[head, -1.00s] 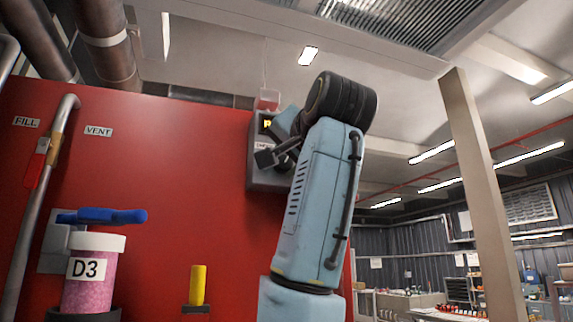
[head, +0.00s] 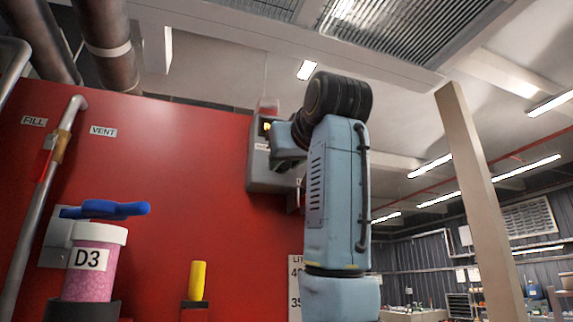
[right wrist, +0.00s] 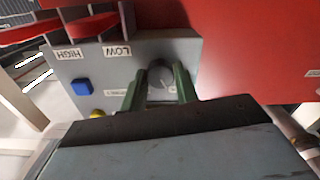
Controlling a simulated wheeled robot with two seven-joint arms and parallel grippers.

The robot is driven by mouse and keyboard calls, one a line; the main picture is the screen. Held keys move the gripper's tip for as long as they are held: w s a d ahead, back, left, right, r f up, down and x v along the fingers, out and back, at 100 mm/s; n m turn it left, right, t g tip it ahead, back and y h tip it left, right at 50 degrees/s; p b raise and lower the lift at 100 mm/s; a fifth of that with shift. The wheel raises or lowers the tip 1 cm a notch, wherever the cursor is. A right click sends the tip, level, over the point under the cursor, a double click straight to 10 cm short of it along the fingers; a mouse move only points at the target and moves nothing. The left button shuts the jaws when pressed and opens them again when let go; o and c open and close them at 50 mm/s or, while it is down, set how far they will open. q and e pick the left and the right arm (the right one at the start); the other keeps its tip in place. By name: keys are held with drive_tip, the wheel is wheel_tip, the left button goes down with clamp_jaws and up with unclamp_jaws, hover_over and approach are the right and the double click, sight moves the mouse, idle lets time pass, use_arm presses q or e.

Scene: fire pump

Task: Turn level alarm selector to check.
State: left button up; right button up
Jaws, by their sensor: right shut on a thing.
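The level alarm box (head: 264,178) is a grey panel on the red wall, partly hidden by my right arm in the head view. The setting that the knob points to is not readable. My left gripper is not in view.
A blue button (right wrist: 82,86) and a yellow button (right wrist: 97,114) sit on the panel near my fingers. LOW and HIGH labels are beside them. In the head view, a D3 jar (head: 92,270) and a yellow handle (head: 197,281) stand lower left.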

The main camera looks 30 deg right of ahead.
drive_tip(key=shift+n, duration=1.2)
drive_tip(key=o, duration=1)
drive_tip(key=shift+n, duration=0.3)
drive_tip(key=shift+s+b, duration=0.1)
drive_tip(key=shift+b, duration=0.2)
drive_tip(key=shift+b+v, duration=2.75)
drive_tip(key=shift+v, duration=3.9)
